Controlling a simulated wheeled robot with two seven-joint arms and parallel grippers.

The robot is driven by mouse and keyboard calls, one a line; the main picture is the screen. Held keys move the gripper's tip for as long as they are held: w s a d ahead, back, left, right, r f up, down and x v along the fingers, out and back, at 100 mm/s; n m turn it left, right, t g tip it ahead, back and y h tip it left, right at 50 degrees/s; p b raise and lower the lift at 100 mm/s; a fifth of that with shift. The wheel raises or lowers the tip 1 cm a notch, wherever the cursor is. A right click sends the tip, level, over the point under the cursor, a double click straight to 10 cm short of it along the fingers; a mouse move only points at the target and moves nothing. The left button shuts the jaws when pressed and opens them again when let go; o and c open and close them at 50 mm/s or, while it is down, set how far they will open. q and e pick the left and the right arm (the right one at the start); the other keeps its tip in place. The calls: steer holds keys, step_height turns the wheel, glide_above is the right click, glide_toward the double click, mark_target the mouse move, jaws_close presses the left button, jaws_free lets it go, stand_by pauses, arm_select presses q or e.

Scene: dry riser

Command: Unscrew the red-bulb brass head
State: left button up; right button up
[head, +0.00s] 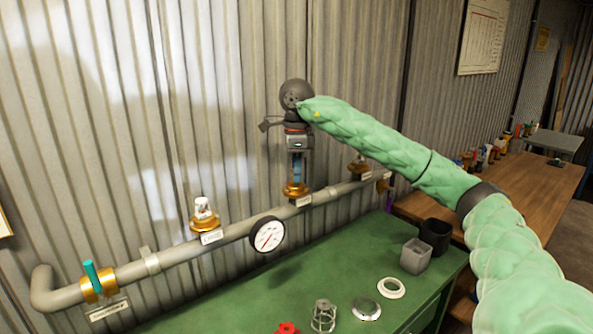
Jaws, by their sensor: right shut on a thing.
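The brass head (295,190) on the middle outlet of the grey pipe (235,233) sits under my right gripper (297,178). The gripper comes down from above, and its jaws are shut around the top of this head. They hide its bulb, so I cannot see the bulb's colour. The head is still upright at the pipe. A second brass head (204,219) with a pale cap stands to the left. A third brass head (358,169) stands to the right, partly in shade. My left gripper is out of view.
A pressure gauge (267,235) hangs on the pipe, and a teal-handled valve (92,280) is at its left end. The green bench (240,298) below holds a grey cup (416,256), a black cup (435,236), rings, a wire cage (323,316) and a red part (287,328).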

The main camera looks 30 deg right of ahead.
steer(key=shift+f, duration=0.1)
steer(key=n, duration=0.5)
steer(key=shift+b, duration=0.3)
steer(key=shift+n, duration=0.3)
steer(key=n, duration=0.5)
steer(key=shift+w, duration=0.15)
steer(key=o, duration=0.5)
steer(key=c, duration=0.5)
steer(key=shift+r, duration=0.45)
